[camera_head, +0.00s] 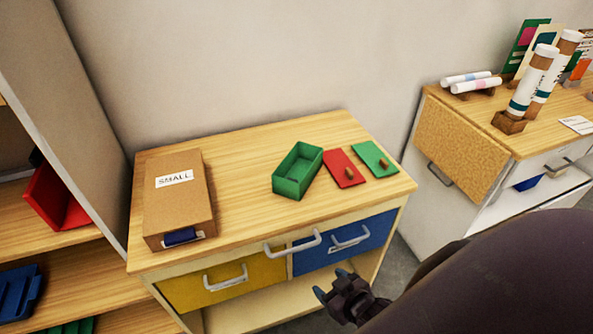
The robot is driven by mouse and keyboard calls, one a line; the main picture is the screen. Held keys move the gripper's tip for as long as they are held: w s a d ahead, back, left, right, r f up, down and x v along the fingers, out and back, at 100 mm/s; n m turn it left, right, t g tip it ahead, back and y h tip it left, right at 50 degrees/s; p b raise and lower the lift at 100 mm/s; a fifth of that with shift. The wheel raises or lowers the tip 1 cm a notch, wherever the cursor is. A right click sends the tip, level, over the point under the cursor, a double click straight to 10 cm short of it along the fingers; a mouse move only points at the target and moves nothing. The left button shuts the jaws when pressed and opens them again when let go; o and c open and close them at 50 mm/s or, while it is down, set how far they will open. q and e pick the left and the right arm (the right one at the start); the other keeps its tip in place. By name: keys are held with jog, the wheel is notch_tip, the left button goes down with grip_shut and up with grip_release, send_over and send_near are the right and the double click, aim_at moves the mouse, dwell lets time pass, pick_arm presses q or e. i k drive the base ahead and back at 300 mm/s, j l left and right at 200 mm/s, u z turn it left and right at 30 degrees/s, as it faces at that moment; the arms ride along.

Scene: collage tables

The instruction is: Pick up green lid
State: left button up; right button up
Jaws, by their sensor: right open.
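The green lid (375,159) lies flat at the right end of the wooden table top, with a small brown knob on it. A red lid (345,168) with a similar knob lies just left of it. An open green box (298,170) stands left of the red lid and looks empty. My right gripper (331,284) is open and empty in front of the table, below the top's front edge and to the lower left of the green lid. My left gripper is out of view.
A brown box labelled SMALL (179,199) stands at the table's left end. The table (240,225) has a yellow drawer (222,284) and a blue drawer (345,241) with protruding handles. A cabinet (459,148) stands to the right, shelves (70,255) to the left.

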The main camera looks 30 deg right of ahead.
aim_at(377, 162)
jog(key=z, duration=1.65)
